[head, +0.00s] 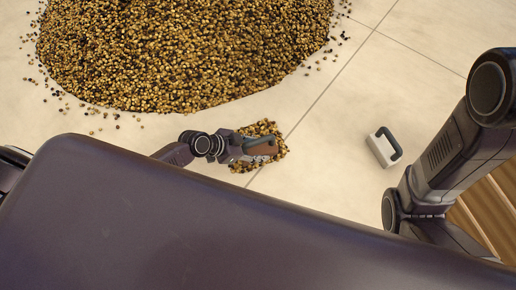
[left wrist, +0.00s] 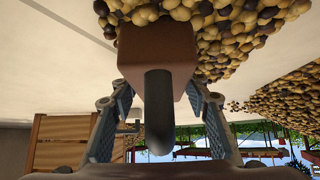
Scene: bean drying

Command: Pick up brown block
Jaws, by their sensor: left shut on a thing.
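The brown block (head: 262,149) sits at a small patch of beans on the tiled floor, in front of the large pile. In the left wrist view, the brown block (left wrist: 150,40) has a dark rounded handle (left wrist: 158,110) pointing toward the camera. My left gripper (head: 240,148) is shut on the block. In the left wrist view, its two fingers (left wrist: 160,100) stand on either side of the handle, and beans lie against the block. Whether the block touches the floor is not clear. My right arm shows at the right, but its gripper is out of view.
A large bean pile (head: 185,50) covers the upper left floor. A small patch of beans (head: 262,130) surrounds the block. A white block with a dark handle (head: 380,150) stands to the right on bare tiles. Wooden slats (head: 490,215) show at the lower right.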

